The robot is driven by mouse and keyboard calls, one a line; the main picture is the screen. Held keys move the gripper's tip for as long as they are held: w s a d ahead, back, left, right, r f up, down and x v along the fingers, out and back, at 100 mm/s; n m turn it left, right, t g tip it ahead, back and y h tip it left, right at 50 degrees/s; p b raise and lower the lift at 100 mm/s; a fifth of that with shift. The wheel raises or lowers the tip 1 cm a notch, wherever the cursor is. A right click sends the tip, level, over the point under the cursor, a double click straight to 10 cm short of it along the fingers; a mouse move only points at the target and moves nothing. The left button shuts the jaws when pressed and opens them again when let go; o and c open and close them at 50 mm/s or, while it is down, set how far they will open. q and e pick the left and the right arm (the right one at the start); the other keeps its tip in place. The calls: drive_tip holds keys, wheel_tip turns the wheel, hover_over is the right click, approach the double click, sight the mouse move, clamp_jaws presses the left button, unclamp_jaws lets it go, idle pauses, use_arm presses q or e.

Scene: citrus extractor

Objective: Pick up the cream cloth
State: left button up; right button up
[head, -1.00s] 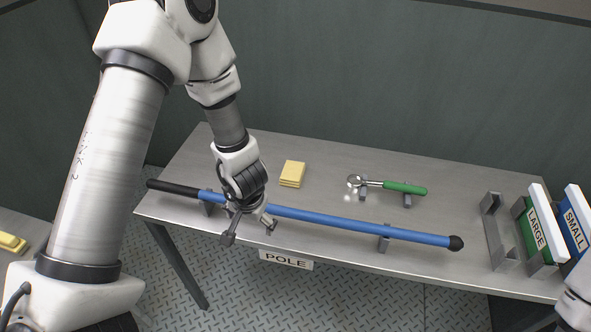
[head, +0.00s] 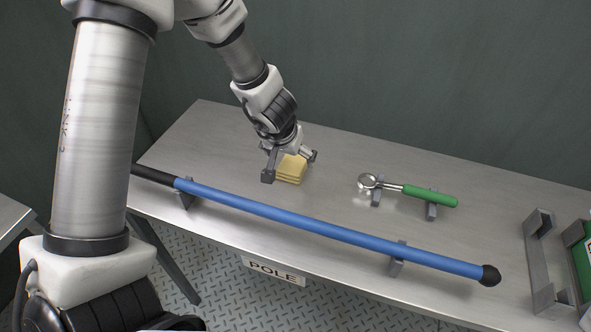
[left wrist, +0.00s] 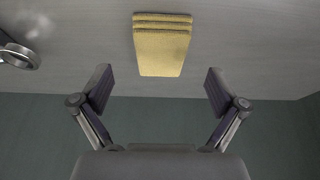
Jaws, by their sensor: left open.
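The cream cloth (head: 291,172) is a folded, yellowish stack lying on the metal table behind the blue pole. My left gripper (head: 290,168) is over the cloth in the head view, its fingers spread and empty. In the left wrist view the cloth (left wrist: 162,45) lies ahead of the two open fingers (left wrist: 158,88), roughly centred between them, with a gap between the fingertips and its near edge. The upper part of the cloth is partly covered by the gripper in the head view. My right gripper is not in view.
A blue pole (head: 300,221) with black ends rests on brackets along the table's front. A green-handled tool (head: 428,195) with a metal ring lies on supports to the right. Grey racks (head: 541,260) stand at the right end. Bare table surrounds the cloth.

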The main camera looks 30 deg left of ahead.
sight(293, 164)
use_arm(q)
drive_tip(key=b+x, duration=0.2)
drive_tip(key=x, duration=0.2)
drive_tip(key=shift+w+a+f+b, duration=0.1)
drive_tip(key=shift+f+b, duration=0.2)
drive_tip(key=shift+f, duration=0.05)
drive_tip(key=shift+w+f, duration=0.15)
drive_tip(key=shift+w, duration=0.05)
drive_tip(key=shift+c, duration=0.4)
drive_tip(key=shift+s+r, duration=0.15)
drive_tip(key=shift+r, duration=0.05)
drive_tip(key=c, duration=1.1)
drive_tip(key=shift+c, duration=0.2)
drive_tip(key=shift+r, duration=0.1)
wheel_tip(293, 164, up, 10)
drive_tip(key=p, duration=0.9)
